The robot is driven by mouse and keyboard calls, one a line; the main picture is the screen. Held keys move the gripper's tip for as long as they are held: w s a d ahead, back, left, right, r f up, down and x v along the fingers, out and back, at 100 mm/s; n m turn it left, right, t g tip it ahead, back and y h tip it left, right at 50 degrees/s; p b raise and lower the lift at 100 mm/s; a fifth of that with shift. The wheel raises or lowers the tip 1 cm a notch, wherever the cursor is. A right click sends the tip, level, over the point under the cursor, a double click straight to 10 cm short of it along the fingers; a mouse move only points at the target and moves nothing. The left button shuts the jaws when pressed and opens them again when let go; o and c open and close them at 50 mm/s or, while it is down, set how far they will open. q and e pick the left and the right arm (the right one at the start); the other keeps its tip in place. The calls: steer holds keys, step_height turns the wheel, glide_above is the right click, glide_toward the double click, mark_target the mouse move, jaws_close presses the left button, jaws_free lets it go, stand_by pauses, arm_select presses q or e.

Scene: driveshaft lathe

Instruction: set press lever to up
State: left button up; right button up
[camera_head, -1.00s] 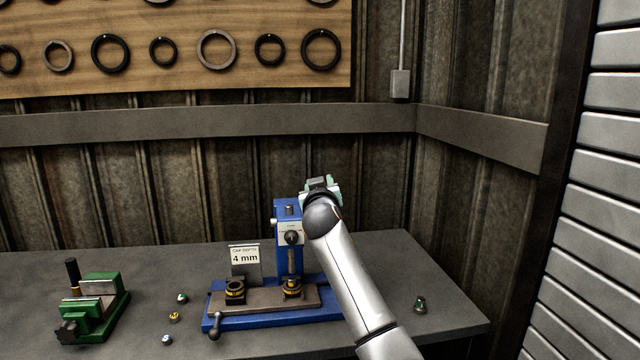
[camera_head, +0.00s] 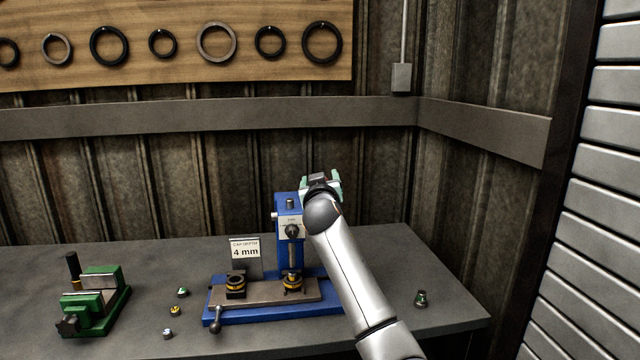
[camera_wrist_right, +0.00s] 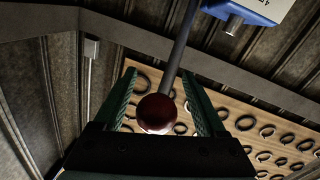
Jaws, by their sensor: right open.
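In the right wrist view the lever shows as a dark rod (camera_wrist_right: 178,50) ending in a red ball knob (camera_wrist_right: 157,112). My right gripper (camera_head: 321,182) is beside the top of the press, at its right. In the right wrist view its green fingers (camera_wrist_right: 158,82) are open, with the knob between them; I cannot tell whether they touch it. My left gripper is not in view.
A green vise (camera_head: 100,292) stands at the left of the bench (camera_head: 370,250). Several small parts lie between it and the press. Another small part (camera_head: 421,298) lies at the right. A "4 mm" sign (camera_head: 245,250) stands by the press. A corrugated wall is behind.

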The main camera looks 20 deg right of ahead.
steer(key=b+v, duration=0.2)
steer(key=v, duration=1)
steer(key=shift+s+a, duration=0.15)
steer(key=shift+s, duration=0.1)
